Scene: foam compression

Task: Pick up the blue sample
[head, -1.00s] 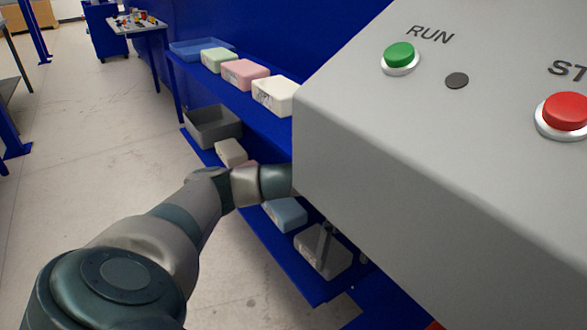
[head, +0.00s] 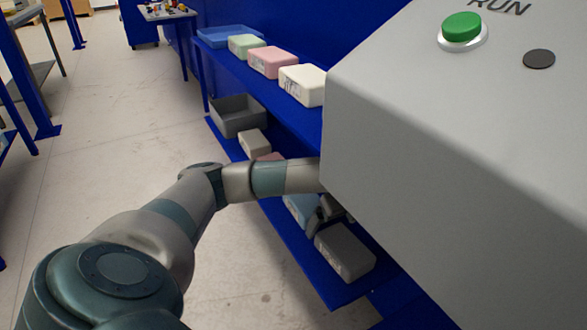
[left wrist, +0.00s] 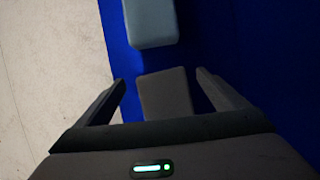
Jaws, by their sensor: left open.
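The blue sample (head: 299,209) is a pale blue block on the lower blue shelf, partly hidden by my left arm and gripper in the head view. In the left wrist view it (left wrist: 150,22) lies at the top, beyond the fingertips. My left gripper (left wrist: 162,80) is open and empty. A dark grey block (left wrist: 166,98) shows between its fingers in that view. In the head view the left gripper (head: 328,208) hangs beside the blue sample, near the grey block; whether it touches either is unclear. My right gripper is not in view.
The large grey machine housing (head: 440,150) with a green RUN button (head: 463,28) hides part of the shelf. The lower shelf (head: 285,235) also holds a beige block (head: 255,142), a pink block and a grey bin (head: 238,117). Open floor (head: 110,150) lies to the left.

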